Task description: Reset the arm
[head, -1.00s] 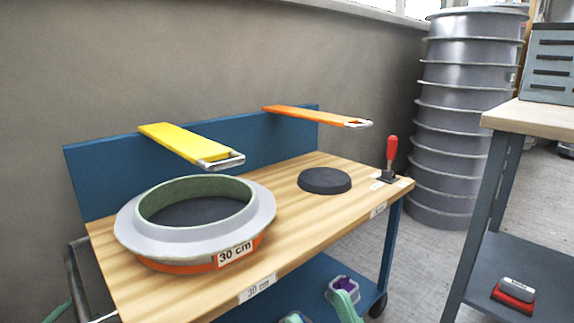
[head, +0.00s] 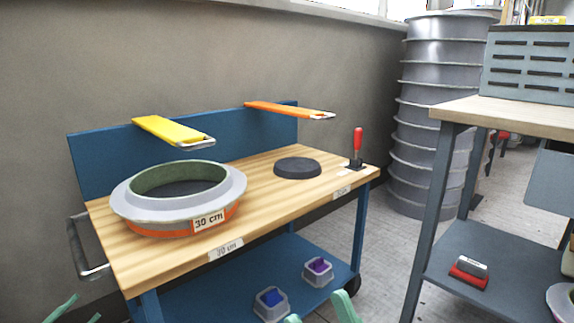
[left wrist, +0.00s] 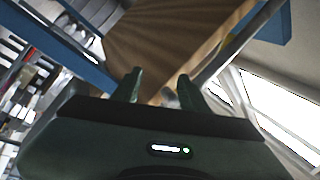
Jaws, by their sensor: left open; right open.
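My left gripper (head: 78,312) shows only as green fingertips at the bottom left of the head view, below the work trolley's handle. In the left wrist view its two fingers (left wrist: 160,88) are apart with nothing between them. My right gripper (head: 318,312) shows as green fingertips at the bottom centre, spread apart and in front of the trolley's lower shelf. I see nothing held in it. The rest of both arms is out of the head view.
The wooden trolley top (head: 250,210) carries a ring mould (head: 130,205) marked 30 cm, a dark disc (head: 297,168) and a red-handled clamp (head: 357,145). Two small bins (head: 271,303) stand on its blue lower shelf. A grey bench (head: 455,245) is at right.

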